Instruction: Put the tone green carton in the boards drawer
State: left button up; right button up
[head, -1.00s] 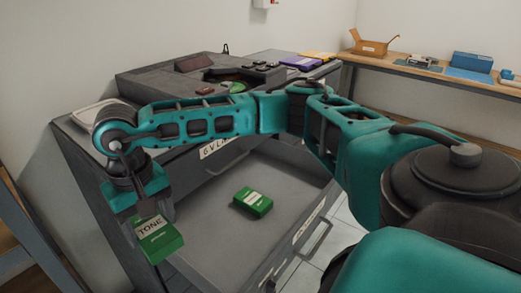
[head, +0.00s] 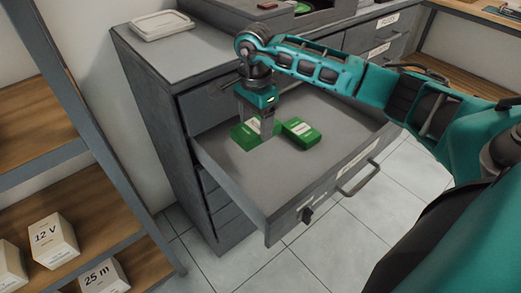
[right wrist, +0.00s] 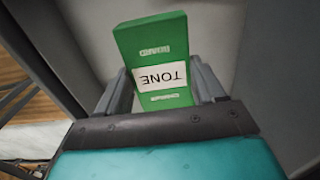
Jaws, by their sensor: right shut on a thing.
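My right gripper (head: 265,126) is shut on the tone green carton (head: 241,137), inside the outline of the open grey drawer (head: 225,165). In the right wrist view the carton (right wrist: 158,50) sits between the two fingers, its white TONE label upside down in the picture. In the head view the fingers hide part of it, and I cannot tell whether it touches the drawer floor. A second green carton (head: 301,133) lies in the drawer just to the right. The label on the drawer front is too small to read. My left gripper is out of view.
The grey cabinet (head: 150,85) has a pale tray (head: 161,25) on top. A wooden shelf unit (head: 65,200) with white boxes, one marked 12 V (head: 53,240), stands at the left. The drawer's front part is empty. Tiled floor (head: 345,235) lies before it.

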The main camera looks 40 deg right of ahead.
notch_tip(320, 180, down, 6)
jog(key=shift+f, duration=0.1)
notch_tip(320, 180, down, 5)
jog(key=shift+f+b, duration=0.1)
jog(key=shift+b, duration=0.35)
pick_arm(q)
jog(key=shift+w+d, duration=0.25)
pick_arm(e)
jog(key=shift+f, duration=0.2)
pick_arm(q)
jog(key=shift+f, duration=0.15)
pick_arm(e)
jog(key=o, duration=1.1)
